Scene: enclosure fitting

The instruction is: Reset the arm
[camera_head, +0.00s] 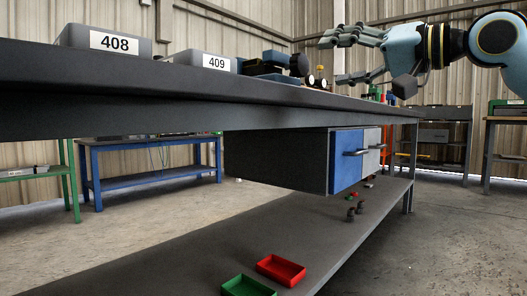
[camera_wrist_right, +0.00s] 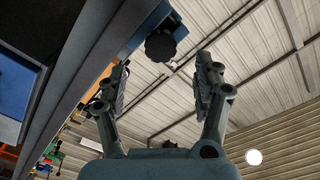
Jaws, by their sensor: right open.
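My right arm comes in from the upper right in the head view. Its gripper (camera_head: 333,60) is open above the workbench top, fingers pointing left. In the right wrist view the gripper (camera_wrist_right: 163,61) has its two fingers spread apart with nothing held between them. A black knob (camera_wrist_right: 160,46) by a blue part shows beyond the fingertips. In the head view a dark round knob (camera_head: 299,65) sits beside blue and black parts (camera_head: 275,62), left of the gripper. My left gripper is not in view.
The workbench (camera_head: 200,95) carries grey bins labelled 408 (camera_head: 113,42) and 409 (camera_head: 215,63). A blue-fronted drawer unit (camera_head: 346,165) hangs below. Red (camera_head: 281,270) and green (camera_head: 247,287) trays sit on the lower shelf. Floor at right is clear.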

